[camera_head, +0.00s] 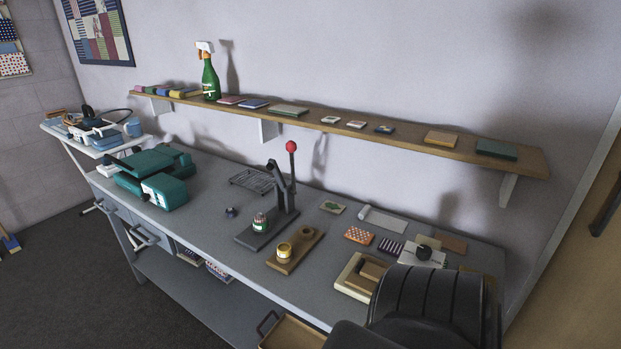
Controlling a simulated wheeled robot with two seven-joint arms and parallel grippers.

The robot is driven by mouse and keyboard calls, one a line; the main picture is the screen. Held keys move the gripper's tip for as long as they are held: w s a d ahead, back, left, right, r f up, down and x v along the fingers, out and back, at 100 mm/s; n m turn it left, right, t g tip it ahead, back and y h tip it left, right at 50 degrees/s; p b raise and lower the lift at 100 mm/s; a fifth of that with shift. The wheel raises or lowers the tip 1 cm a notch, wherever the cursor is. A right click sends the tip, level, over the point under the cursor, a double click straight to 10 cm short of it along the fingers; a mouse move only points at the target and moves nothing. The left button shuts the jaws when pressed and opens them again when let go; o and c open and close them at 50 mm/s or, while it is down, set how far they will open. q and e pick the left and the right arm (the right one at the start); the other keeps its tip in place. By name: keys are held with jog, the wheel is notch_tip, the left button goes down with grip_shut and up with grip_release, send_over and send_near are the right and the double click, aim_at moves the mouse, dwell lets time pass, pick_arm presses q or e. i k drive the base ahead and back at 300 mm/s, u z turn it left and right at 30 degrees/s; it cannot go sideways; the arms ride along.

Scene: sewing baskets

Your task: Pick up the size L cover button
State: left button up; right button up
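No label for size L can be read in the head view, so I cannot tell which item is the size L cover button. A small dark purple round item (231,212) lies on the grey workbench (215,235), left of a black hand press (283,190) with a red knob. A small green-and-red patterned round piece (260,222) sits on the press base. A wooden board (283,265) in front of the press carries a yellowish round piece (284,249) and a brown round piece (306,232). Neither of my grippers is in view.
A teal sewing machine (160,185) stands on the bench's left. A wall shelf (320,125) holds a green spray bottle (210,78) and flat packs. Fabric swatches (359,235) and a wooden tray (345,283) lie on the right. A black padded shape (425,300) hides the front right.

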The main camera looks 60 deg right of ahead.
aim_at(260, 217)
jog(key=k, duration=0.45)
jog(key=z, duration=2.05)
jog(key=i, duration=0.5)
